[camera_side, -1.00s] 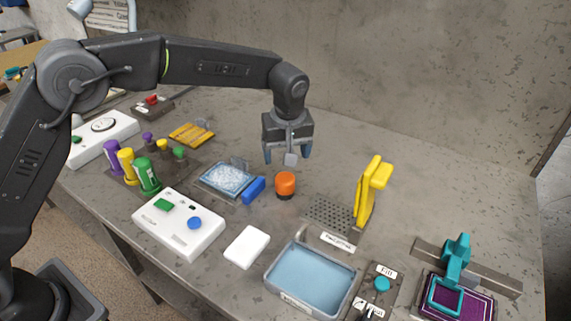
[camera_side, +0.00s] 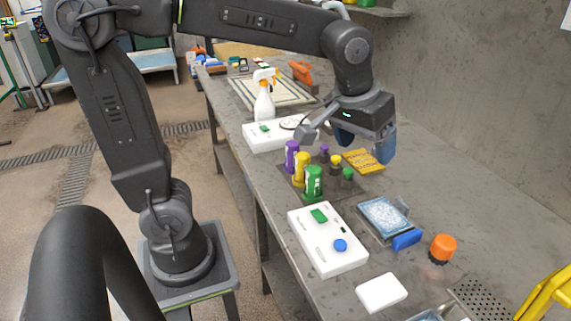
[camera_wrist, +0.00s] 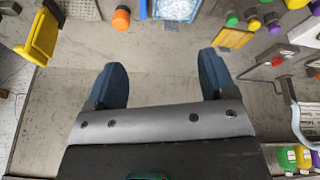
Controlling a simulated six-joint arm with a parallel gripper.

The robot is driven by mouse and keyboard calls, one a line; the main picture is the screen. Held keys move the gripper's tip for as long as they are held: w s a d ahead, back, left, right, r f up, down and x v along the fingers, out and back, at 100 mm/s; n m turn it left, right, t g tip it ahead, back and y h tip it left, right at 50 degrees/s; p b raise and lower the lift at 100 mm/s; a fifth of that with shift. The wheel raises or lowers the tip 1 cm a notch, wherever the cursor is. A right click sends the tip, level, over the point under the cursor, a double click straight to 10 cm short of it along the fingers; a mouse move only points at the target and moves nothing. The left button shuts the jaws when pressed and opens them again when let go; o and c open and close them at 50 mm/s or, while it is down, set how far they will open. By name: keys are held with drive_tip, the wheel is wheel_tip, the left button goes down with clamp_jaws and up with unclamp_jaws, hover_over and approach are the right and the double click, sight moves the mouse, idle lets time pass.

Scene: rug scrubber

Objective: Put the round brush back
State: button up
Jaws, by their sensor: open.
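The round brush appears to be the short orange-topped piece with a dark lower part (camera_side: 442,249). It stands upright on the table beside the blue-handled brush. It also shows at the top left of the wrist view (camera_wrist: 121,18). My gripper (camera_side: 365,148) is open and empty, raised above the table near the yellow pad, up and left of the orange brush in the side view. In the wrist view my gripper's blue fingers (camera_wrist: 162,62) are spread apart over bare table. A perforated metal tray (camera_side: 480,302) is partly cut off at the lower right.
Purple, yellow and green bottles (camera_side: 314,182) stand near my gripper. A white control box (camera_side: 328,240), white block (camera_side: 382,293), blue-handled brush (camera_side: 407,239) and yellow stand (camera_side: 548,297) are around the orange brush. A grey wall (camera_side: 500,110) rises behind the table.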

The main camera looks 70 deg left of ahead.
drive_tip(key=s+a+f+m+t, duration=0.1)
drive_tip(key=s, duration=0.5)
drive_tip(key=s+a+f+m, duration=0.2)
drive_tip(key=s, duration=0.5)
drive_tip(key=shift+s+f+m+t, duration=0.2)
drive_tip(key=shift+m+t, duration=0.1)
drive_tip(key=shift+t, duration=0.1)
drive_tip(key=shift+w+a, duration=0.1)
idle(1.0)
